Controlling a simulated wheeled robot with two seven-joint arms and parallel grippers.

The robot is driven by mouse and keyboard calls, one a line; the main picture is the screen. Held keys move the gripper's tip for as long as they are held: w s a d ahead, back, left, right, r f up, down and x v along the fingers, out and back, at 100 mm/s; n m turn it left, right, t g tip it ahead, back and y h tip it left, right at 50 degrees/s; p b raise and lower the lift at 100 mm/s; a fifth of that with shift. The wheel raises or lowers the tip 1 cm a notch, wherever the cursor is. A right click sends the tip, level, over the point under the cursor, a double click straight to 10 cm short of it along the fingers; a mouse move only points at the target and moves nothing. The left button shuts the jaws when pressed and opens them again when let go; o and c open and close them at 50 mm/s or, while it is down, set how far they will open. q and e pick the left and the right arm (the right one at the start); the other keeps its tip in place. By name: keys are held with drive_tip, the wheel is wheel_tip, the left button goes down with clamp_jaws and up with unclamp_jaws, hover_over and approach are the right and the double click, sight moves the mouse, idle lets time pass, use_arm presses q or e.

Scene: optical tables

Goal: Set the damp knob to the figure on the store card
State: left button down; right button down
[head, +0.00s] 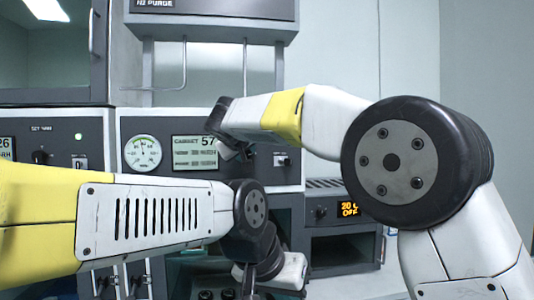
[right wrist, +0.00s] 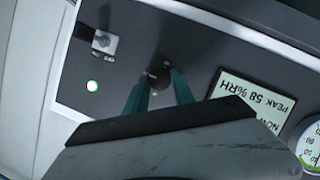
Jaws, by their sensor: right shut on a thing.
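In the right wrist view my right gripper (right wrist: 159,84) has its two teal fingers shut on a small dark round knob (right wrist: 160,76) on the grey panel. The knob's pointer and scale cannot be read. In the head view my right gripper (head: 228,145) is at the panel, just right of the display, and hides the knob. I see no store card.
A round gauge (head: 142,153) sits left of the display. An orange readout (head: 350,209) is lower right.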

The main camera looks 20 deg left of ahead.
idle(0.5)
drive_tip(key=c, duration=1.1)
unclamp_jaws()
drive_tip(key=shift+o, duration=0.2)
drive_tip(key=v, duration=0.7)
drive_tip(key=shift+s, duration=0.4)
drive_tip(key=shift+d, duration=0.15)
